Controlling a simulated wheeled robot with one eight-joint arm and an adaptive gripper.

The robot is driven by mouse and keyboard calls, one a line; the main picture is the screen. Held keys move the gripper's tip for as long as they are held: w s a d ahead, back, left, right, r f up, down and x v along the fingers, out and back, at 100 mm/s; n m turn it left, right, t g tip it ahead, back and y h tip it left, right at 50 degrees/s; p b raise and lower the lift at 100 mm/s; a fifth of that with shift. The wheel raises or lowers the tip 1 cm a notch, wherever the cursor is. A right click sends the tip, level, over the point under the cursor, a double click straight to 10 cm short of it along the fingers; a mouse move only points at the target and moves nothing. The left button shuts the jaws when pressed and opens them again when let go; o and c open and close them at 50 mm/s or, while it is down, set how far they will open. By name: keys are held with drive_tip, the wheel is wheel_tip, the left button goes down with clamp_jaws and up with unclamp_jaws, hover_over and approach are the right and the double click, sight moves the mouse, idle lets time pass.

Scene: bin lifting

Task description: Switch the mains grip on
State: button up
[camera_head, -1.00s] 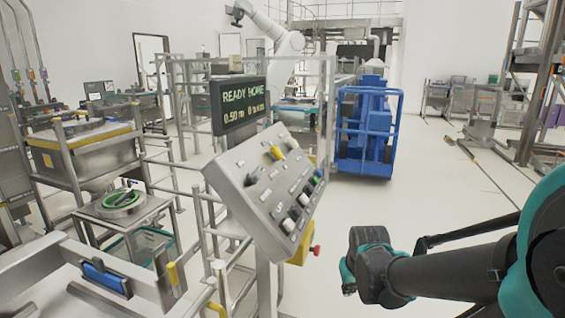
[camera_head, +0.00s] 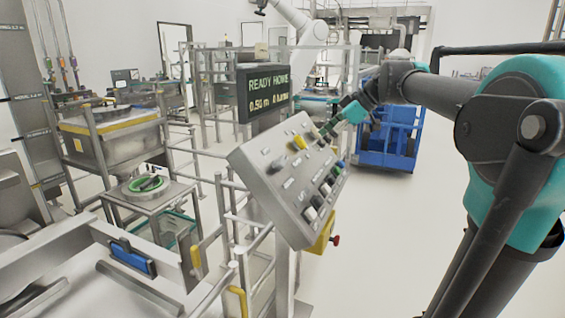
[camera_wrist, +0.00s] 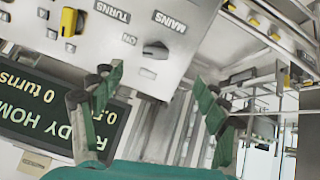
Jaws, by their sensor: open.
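The mains grip is a black turn-knob by the printed word MAINS in the upside-down wrist view (camera_wrist: 155,50). It sits near a corner of the grey sloped panel (camera_head: 262,193). In the head view, it appears to be the dark knob (camera_head: 276,166) left of the yellow one. The wrist view shows its grip bar lying roughly across the picture. My gripper (camera_head: 335,127) is by the panel's upper right edge in the head view. In the wrist view its two green fingers (camera_wrist: 155,100) stand apart and empty, below the mains grip and clear of it.
A yellow knob (camera_wrist: 72,20) by the word TURNS is beside the mains grip. Several other knobs and buttons crowd the panel. A dark display (camera_head: 265,92) stands behind it. A red button on a yellow box (camera_head: 322,235) is below. Blue equipment (camera_head: 400,140) stands behind my arm.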

sight(284, 160)
drive_tip(key=shift+n, duration=0.4)
drive_tip(key=x, duration=0.5)
drive_tip(key=r+x, duration=0.1)
drive_tip(key=x, duration=0.5)
drive_tip(key=a+x, duration=0.1)
drive_tip(key=x, duration=0.4)
drive_tip(key=shift+w+a, duration=0.35)
drive_tip(key=c, duration=1.2)
drive_tip(key=shift+o, duration=0.2)
drive_tip(key=shift+m, duration=1.6)
drive_tip(key=o, duration=1.2)
drive_tip(key=shift+c, duration=0.2)
